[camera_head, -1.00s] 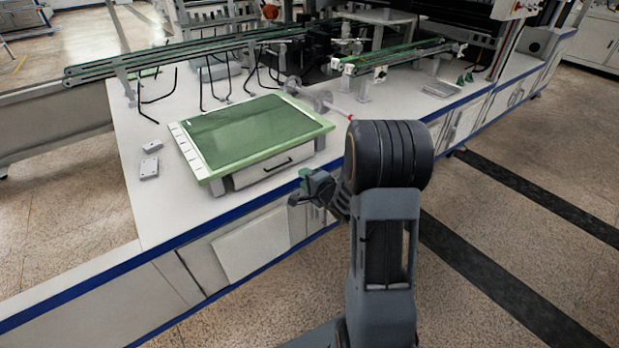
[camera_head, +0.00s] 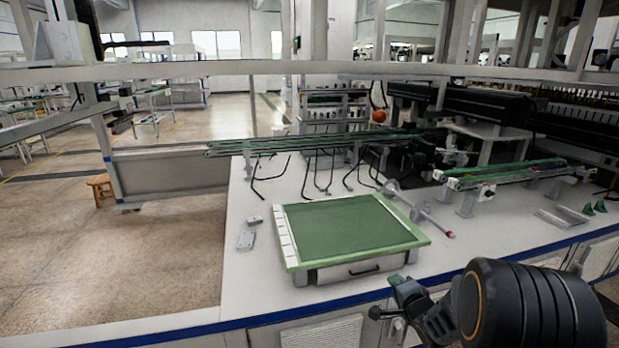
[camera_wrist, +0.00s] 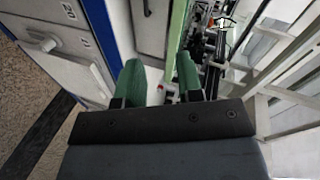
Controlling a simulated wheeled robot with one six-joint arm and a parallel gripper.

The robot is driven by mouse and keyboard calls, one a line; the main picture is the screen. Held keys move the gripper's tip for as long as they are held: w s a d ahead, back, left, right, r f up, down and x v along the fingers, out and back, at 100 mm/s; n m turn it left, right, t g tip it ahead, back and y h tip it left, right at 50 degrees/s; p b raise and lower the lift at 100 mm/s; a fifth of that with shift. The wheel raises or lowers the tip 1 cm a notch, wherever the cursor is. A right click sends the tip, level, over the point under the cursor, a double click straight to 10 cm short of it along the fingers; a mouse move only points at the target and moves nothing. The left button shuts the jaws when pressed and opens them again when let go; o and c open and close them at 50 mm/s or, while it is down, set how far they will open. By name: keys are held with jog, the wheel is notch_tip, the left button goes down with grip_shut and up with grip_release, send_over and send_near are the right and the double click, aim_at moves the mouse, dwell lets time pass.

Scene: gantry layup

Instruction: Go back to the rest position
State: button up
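My gripper (camera_wrist: 159,64) shows two green fingers standing apart in the wrist view, with nothing between them. In the head view my gripper (camera_head: 388,300) is small and partly hidden at the lower right, beside my dark arm joint. It is in front of the white bench (camera_head: 215,290), near its blue front edge, and touches nothing that I can see.
A green-topped box (camera_head: 350,228) with a drawer handle sits on the bench. A green conveyor rail (camera_head: 310,141) runs behind, and another green rail unit (camera_head: 510,175) stands right. Open floor (camera_head: 150,265) lies left.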

jog(key=s+a+r+n+g+h+p, duration=0.2)
jog(key=s+r+n+g+p, duration=0.15)
jog(key=r+p, duration=0.55)
jog(key=s+a+r+n+g+h+p, duration=0.1)
jog(key=s+r+n+g+p, duration=0.2)
jog(key=r, duration=1)
jog(key=s+a+r+n+g+y+p, duration=0.1)
jog(key=s+a+r+n+g+p, duration=0.1)
jog(key=s+r+p, duration=0.3)
jog(key=s+a+r+n+g+p, duration=0.2)
jog(key=s+a+r+n+p, duration=0.3)
jog(key=s, duration=0.4)
jog(key=shift+s+a+r+y+p, duration=0.25)
jog(key=shift+s+r+y+p, duration=0.15)
jog(key=shift+r+p, duration=0.2)
